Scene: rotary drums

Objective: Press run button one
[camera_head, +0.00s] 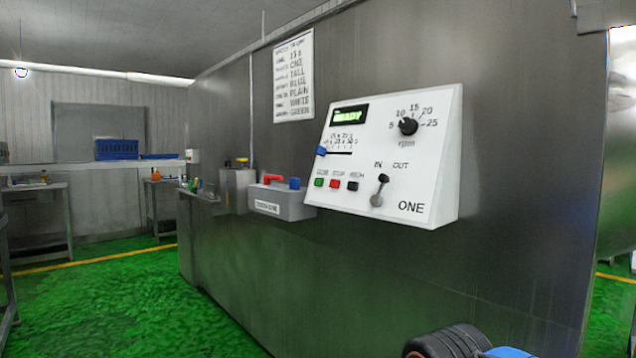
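The white control panel marked ONE (430,180) is fixed to a large grey metal housing and faces me at an angle. Its green display (349,115) appears to read READY. Below a blue slider (321,151) sits a row of small buttons: a green button (319,182), a red button (335,184) and a black button (353,186). The label over the red one looks like STOP; the others are too small to read surely. The buttons are unobstructed. My gripper is not visible; only a dark ribbed part and a blue part, likely of my arm, show at the bottom right.
The panel also carries a black dial (408,126) and an IN/OUT lever (380,190). A grey box (282,203) with red and blue parts juts out left of the panel. A printed sheet (294,76) hangs above. Green floor (130,295) is open at left.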

